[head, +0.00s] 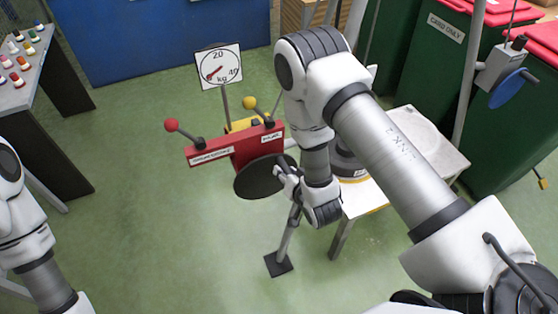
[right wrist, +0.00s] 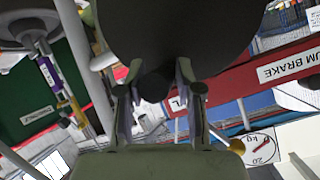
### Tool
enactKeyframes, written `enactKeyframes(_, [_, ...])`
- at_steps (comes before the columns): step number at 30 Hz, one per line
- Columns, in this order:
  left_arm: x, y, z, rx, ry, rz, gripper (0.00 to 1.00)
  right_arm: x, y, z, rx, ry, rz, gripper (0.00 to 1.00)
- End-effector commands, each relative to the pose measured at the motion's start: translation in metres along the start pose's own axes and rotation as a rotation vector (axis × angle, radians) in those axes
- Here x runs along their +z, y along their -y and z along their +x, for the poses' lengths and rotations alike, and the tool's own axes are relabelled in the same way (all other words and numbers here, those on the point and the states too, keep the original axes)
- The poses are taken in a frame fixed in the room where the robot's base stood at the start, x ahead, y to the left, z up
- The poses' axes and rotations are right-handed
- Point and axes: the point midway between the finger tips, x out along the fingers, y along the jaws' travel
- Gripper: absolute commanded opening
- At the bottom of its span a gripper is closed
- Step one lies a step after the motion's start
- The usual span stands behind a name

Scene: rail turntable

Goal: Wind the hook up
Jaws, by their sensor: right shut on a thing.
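A round black wheel (head: 256,178) is mounted on a red panel (head: 243,148) on a post. It fills the top of the right wrist view (right wrist: 185,35). My right gripper (head: 285,181) is at the wheel's right side, shut on a dark knob (right wrist: 156,84) below the wheel's face. Its fingers lie on both sides of the knob. The panel carries a red-balled lever (head: 171,126) and a yellow-balled lever (head: 249,103). One label's visible part reads "UM BRAKE" (right wrist: 290,66). I cannot make out the hook for certain. My left gripper is out of view.
A dial marked in kg (head: 219,66) stands behind the panel. A pale low table (head: 425,138) is under my right arm. Green bins (head: 440,75) and a grey box with a blue disc (head: 507,88) are at right. The floor left of the panel is clear.

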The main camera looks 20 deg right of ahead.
Motion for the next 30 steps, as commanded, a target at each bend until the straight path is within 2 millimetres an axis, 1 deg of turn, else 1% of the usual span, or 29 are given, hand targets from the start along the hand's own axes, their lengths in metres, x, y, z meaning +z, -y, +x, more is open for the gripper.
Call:
enactKeyframes(10, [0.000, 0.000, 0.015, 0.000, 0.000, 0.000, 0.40, 0.006, -0.027, 0.007, -0.093, 0.048, 0.224, 0.00])
enactKeyframes(14, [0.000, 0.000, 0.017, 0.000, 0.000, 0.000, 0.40, 0.006, -0.030, 0.007, -0.119, 0.061, 0.274, 0.00])
enactKeyframes(22, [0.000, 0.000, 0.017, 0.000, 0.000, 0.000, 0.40, 0.007, -0.030, 0.007, -0.123, 0.065, 0.279, 0.00])
enactKeyframes(25, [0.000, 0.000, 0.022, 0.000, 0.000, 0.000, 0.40, 0.010, -0.034, 0.010, -0.138, 0.072, 0.313, 0.00])
enactKeyframes(30, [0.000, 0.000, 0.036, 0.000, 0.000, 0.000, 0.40, 0.016, -0.045, 0.015, -0.192, 0.096, 0.426, 0.00])
